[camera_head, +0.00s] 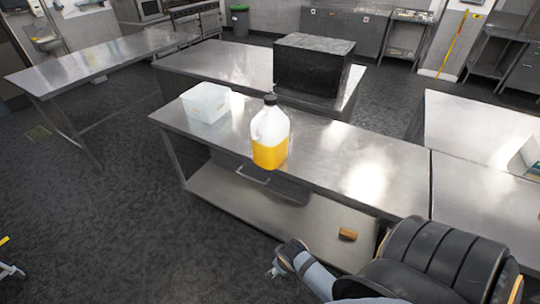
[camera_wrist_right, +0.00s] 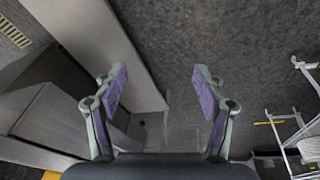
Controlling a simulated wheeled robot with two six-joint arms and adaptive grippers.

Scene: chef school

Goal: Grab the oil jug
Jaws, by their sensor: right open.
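The oil jug (camera_head: 270,150) is a clear container with a black cap and yellow oil in its lower part. It stands upright on the near steel counter (camera_head: 325,150) in the head view, close to the counter's front edge. My right gripper (camera_head: 275,270) is low in front of that counter, below and apart from the jug. In the right wrist view my right gripper (camera_wrist_right: 158,78) is open, with nothing between its fingers. The jug is not visible in the wrist view. My left gripper is not in view.
A translucent bin (camera_head: 206,103) stands left of the jug. A large black box (camera_head: 313,66) stands on the counter behind. A brown block (camera_head: 348,234) lies on the lower shelf (camera_head: 245,208). The dark floor (camera_head: 90,230) at left is mostly open.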

